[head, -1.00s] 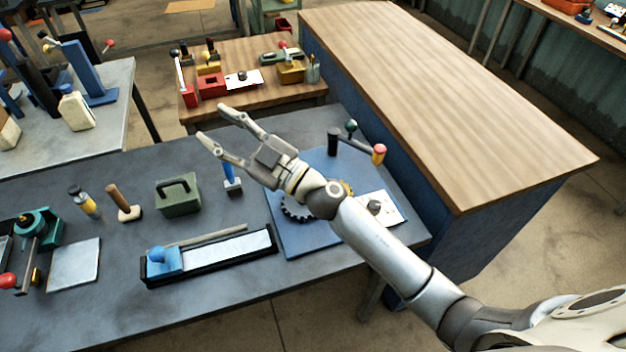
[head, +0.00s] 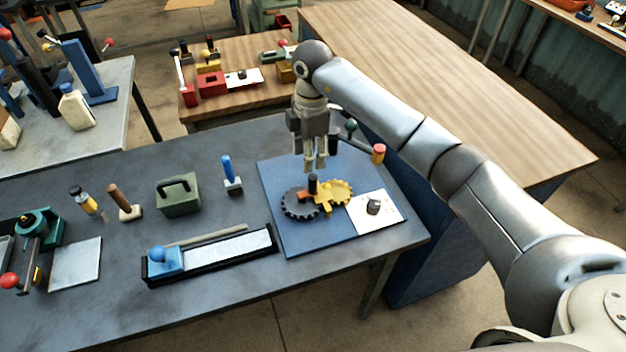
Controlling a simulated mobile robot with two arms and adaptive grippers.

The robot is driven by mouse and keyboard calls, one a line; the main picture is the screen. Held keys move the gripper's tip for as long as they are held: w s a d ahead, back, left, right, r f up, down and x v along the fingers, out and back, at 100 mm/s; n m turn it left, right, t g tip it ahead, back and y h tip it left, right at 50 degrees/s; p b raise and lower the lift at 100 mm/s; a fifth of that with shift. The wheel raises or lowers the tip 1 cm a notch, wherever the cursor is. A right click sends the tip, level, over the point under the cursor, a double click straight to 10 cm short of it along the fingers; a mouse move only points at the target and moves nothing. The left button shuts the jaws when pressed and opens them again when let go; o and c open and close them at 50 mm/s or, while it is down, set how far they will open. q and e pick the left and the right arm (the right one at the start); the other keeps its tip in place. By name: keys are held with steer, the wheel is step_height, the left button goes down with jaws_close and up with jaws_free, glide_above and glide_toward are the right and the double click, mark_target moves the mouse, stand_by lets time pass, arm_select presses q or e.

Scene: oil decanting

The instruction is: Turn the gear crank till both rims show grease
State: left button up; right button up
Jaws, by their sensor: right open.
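On a blue board (head: 280,234) at the right of the dark bench lie a dark toothed gear (head: 297,205) and a yellow toothed gear (head: 342,190) side by side. An upright dark crank knob (head: 312,184) with an orange-red arm stands over the dark gear. My right gripper (head: 314,168) points straight down just above and behind the knob. Its fingers are open, with nothing seen between them; in the picture the tips come close to the knob, and I cannot tell whether they touch. Grease on the rims cannot be made out. My left gripper is not in view.
A white card with a dark knob (head: 374,207) lies at the board's right. A post with a red-tipped lever (head: 378,153) stands behind. Left are a blue-handled stamp (head: 228,172), a green box (head: 178,194) and a long black tray (head: 208,278). A wood-topped counter (head: 440,90) adjoins the bench.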

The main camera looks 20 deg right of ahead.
mark_target(313, 177)
steer(key=shift+d, duration=0.4)
steer(key=shift+f, duration=0.25)
step_height(313, 177, down, 10)
steer(key=p, duration=0.3)
